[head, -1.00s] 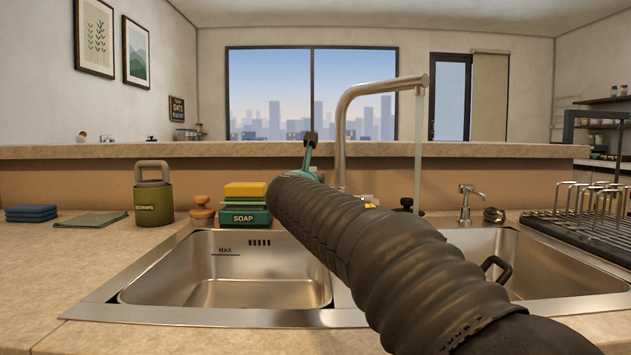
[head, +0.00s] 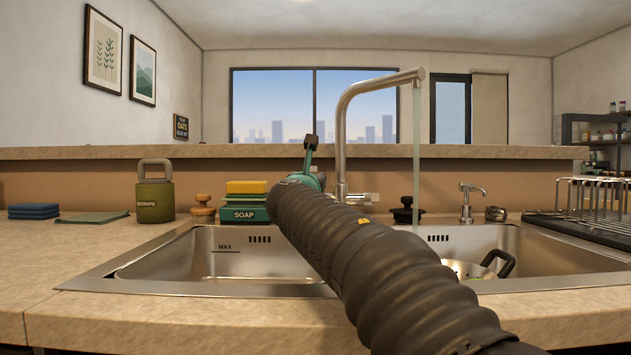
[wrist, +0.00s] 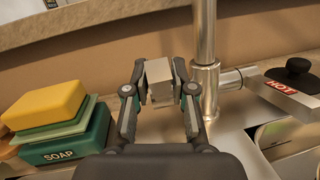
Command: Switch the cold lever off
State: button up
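The tall metal tap (head: 342,130) stands behind the double sink, and water (head: 417,140) runs from its spout. The wrist view shows the tap's post (wrist: 205,40) just right of my gripper (wrist: 160,75). A grey metal block, apparently the end of the cold lever (wrist: 160,88), lies between my two fingers, which stand apart on either side of it. Whether they touch it is unclear. The lever marked HOT (wrist: 283,90) sticks out to the right of the post. In the head view my gripper (head: 311,150) is partly hidden behind my arm, left of the tap.
A green soap box with sponges (head: 245,205) stands left of my gripper; it also shows in the wrist view (wrist: 60,145). A canister (head: 155,195) and a dark stopper (head: 406,212) stand behind the sink. A pot (head: 475,268) is in the right basin. A rack (head: 590,215) is at right.

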jog(key=shift+o, duration=0.7)
jog(key=v, duration=1.2)
